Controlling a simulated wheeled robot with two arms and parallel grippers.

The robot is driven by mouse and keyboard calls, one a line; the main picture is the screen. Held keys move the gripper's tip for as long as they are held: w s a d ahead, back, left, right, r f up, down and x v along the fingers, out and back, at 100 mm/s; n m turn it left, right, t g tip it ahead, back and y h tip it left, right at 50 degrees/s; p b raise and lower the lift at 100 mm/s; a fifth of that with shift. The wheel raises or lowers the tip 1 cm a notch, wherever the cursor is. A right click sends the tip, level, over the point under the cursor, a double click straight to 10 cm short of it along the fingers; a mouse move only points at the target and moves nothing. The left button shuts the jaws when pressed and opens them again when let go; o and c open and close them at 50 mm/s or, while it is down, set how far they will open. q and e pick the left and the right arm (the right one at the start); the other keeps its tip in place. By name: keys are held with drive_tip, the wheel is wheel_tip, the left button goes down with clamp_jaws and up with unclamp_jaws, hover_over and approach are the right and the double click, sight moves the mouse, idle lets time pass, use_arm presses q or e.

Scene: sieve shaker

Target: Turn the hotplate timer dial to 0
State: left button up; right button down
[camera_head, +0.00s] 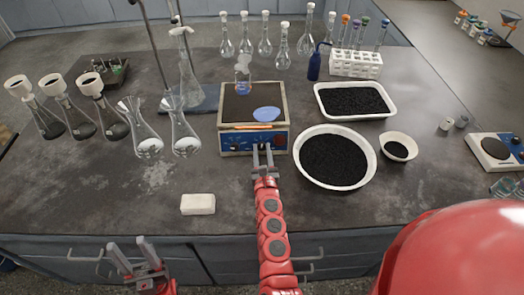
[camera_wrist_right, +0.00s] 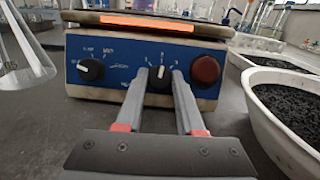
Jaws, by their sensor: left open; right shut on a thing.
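The hotplate (camera_head: 227,140) stands near the middle of the bench, with its blue front panel facing me. In the right wrist view the hotplate's panel (camera_wrist_right: 120,80) carries a dial at left (camera_wrist_right: 91,70), a dial in the middle (camera_wrist_right: 159,79) and a red round knob (camera_wrist_right: 207,70) at right. My right gripper (camera_wrist_right: 160,85) is shut on the middle dial, a finger on each side; it also shows in the head view (camera_head: 263,150). Which dial is the timer I cannot read for sure. My left gripper (camera_head: 136,255) is open and empty at the bench's front edge.
Erlenmeyer flasks (camera_head: 183,140) stand left of the hotplate. A round white bowl (camera_head: 303,172) of black grains is close on the right, with a rectangular tray (camera_head: 319,92) behind it. A white block (camera_head: 197,204) lies in front on clear bench.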

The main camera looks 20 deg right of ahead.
drive_tip(key=shift+r+n+y, duration=0.1)
drive_tip(key=shift+n+y, duration=0.2)
drive_tip(key=shift+n, duration=0.1)
drive_tip(key=n+p, duration=0.1)
drive_tip(key=n+y, duration=0.1)
drive_tip(key=n, duration=0.1)
drive_tip(key=n+y+p, duration=0.1)
drive_tip(key=shift+d+r+n+p, duration=0.15)
drive_tip(key=shift+d+n+p, duration=0.1)
drive_tip(key=shift+n+p, duration=0.15)
drive_tip(key=n+y+p, duration=0.1)
drive_tip(key=n, duration=0.2)
drive_tip(key=n+g+y+p, duration=0.1)
drive_tip(key=n+p, duration=0.1)
drive_tip(key=n, duration=0.1)
drive_tip(key=shift+r+n, duration=0.1)
drive_tip(key=shift+n, duration=0.2)
drive_tip(key=n+g+p, duration=0.1)
drive_tip(key=n, duration=0.2)
drive_tip(key=n+g+y+p, duration=0.1)
drive_tip(key=n+p, duration=0.1)
drive_tip(key=n, duration=0.1)
drive_tip(key=shift+w+r+y, duration=0.1)
drive_tip(key=shift+r+y, duration=0.1)
drive_tip(key=shift+y, duration=0.1)
drive_tip(key=shift+f+n+g+p, duration=0.15)
drive_tip(key=shift+n+g+p, duration=0.65)
drive_tip(key=shift+n, duration=1)
drive_tip(key=c, duration=0.5)
unclamp_jaws()
